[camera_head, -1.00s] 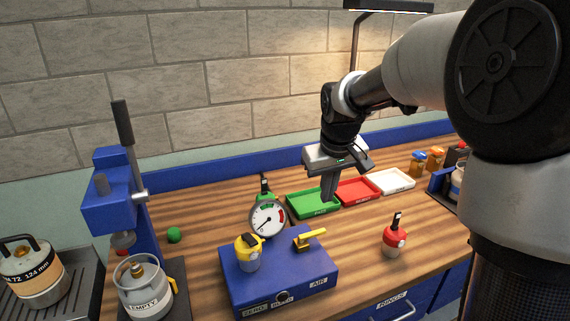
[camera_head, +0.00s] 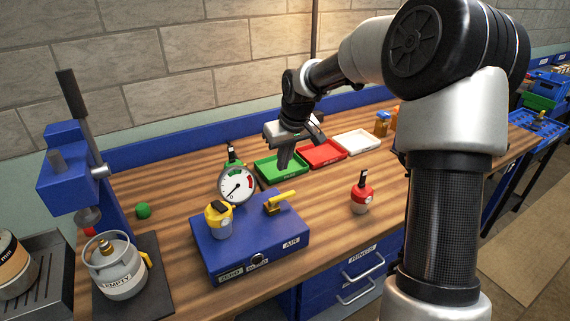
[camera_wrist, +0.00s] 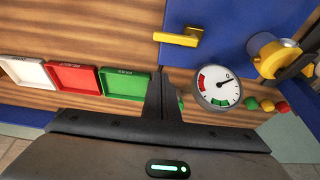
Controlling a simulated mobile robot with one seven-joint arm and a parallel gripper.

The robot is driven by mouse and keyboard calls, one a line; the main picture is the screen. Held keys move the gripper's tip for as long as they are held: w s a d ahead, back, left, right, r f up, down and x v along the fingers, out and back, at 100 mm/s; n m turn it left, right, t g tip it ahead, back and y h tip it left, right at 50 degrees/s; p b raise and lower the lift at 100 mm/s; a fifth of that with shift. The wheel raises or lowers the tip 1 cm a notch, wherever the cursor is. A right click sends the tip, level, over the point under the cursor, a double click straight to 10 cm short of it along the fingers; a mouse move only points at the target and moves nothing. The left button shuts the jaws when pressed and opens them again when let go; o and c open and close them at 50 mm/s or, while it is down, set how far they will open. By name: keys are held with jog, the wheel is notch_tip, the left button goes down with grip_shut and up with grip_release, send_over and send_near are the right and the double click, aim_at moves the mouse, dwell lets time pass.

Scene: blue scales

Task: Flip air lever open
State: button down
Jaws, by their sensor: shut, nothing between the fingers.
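The yellow air lever (camera_head: 280,201) sits on top of a blue test box (camera_head: 232,248), above the AIR label. It points right and slightly up in the head view. In the wrist view the lever (camera_wrist: 178,39) lies at the top centre, apart from my fingers. My gripper (camera_head: 285,166) is shut and empty. It hangs above the green tray, behind the lever in the head view. In the wrist view my gripper (camera_wrist: 160,78) has its fingertips together, below the lever. A round gauge (camera_head: 236,186) stands at the back of the box.
A yellow-topped fitting (camera_head: 219,218) stands on the box, left of the lever. Green (camera_head: 266,173), red (camera_head: 322,160) and white (camera_head: 357,147) trays lie behind. A blue press (camera_head: 72,180) with an EMPTY canister (camera_head: 117,270) is at left.

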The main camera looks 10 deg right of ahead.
aim_at(282, 198)
jog(key=x, duration=0.7)
jog(key=shift+w+a+f, duration=0.1)
jog(key=shift+f, duration=0.25)
jog(key=s, duration=0.2)
jog(key=s+d, duration=0.1)
jog(key=shift+s+d+r, duration=0.1)
jog(key=shift+s+r, duration=0.1)
jog(key=shift+r, duration=0.1)
jog(key=shift+s+d+f, duration=0.1)
jog(key=shift+s, duration=0.15)
